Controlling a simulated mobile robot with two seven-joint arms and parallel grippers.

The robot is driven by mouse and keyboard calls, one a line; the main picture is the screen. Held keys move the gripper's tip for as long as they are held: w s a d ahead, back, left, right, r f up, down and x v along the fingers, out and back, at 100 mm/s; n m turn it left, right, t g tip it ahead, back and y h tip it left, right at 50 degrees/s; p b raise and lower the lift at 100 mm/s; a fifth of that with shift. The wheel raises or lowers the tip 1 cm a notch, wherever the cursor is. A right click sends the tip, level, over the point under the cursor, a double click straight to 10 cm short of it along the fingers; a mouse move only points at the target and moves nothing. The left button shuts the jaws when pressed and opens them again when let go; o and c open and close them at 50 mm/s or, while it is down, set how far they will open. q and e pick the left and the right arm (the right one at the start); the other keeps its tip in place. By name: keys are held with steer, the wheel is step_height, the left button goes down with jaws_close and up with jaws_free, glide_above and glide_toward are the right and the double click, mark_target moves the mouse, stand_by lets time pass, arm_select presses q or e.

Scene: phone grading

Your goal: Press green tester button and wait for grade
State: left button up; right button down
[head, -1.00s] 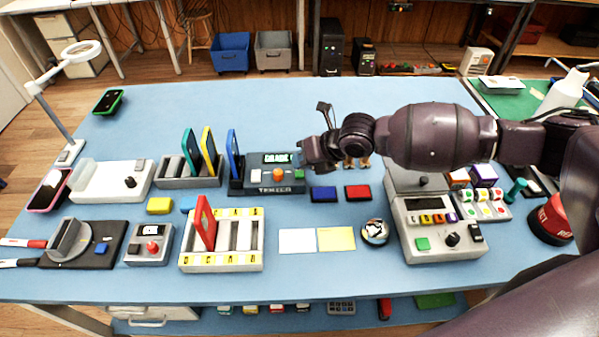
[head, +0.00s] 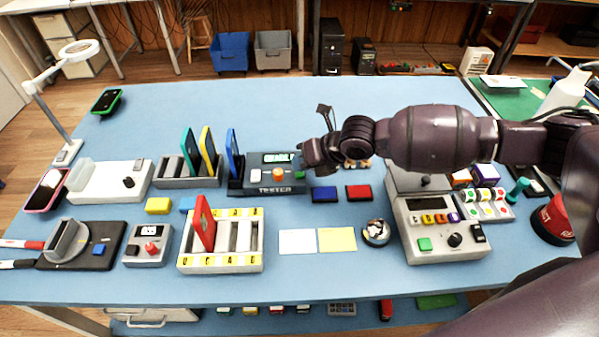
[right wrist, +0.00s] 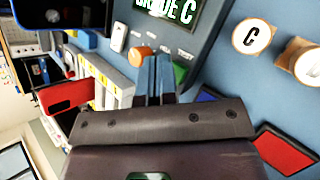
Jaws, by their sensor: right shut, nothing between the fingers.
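The dark grey tester (head: 262,188) stands at the middle of the table, with an orange knob (head: 278,173), a white switch and a lit display (head: 279,157). A blue phone (head: 233,150) stands upright in the slot at the tester's left. My right gripper (head: 305,158) is shut and empty, low over the tester's right side. My left gripper is not in view.
A rack with green and yellow phones (head: 207,150) stands left of the tester. A sorting tray (head: 220,264) with a red phone (head: 204,224) is in front. Blue (head: 324,194) and red (head: 358,192) pads lie at right. Another device (head: 440,248) stands front right.

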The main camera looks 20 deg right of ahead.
steer(key=shift+f+b, duration=0.3)
steer(key=shift+f, duration=0.25)
stand_by(0.7)
steer(key=shift+r, duration=0.95)
steer(key=shift+p, duration=0.3)
steer(key=shift+r+p, duration=0.9)
steer(key=shift+r, duration=1.65)
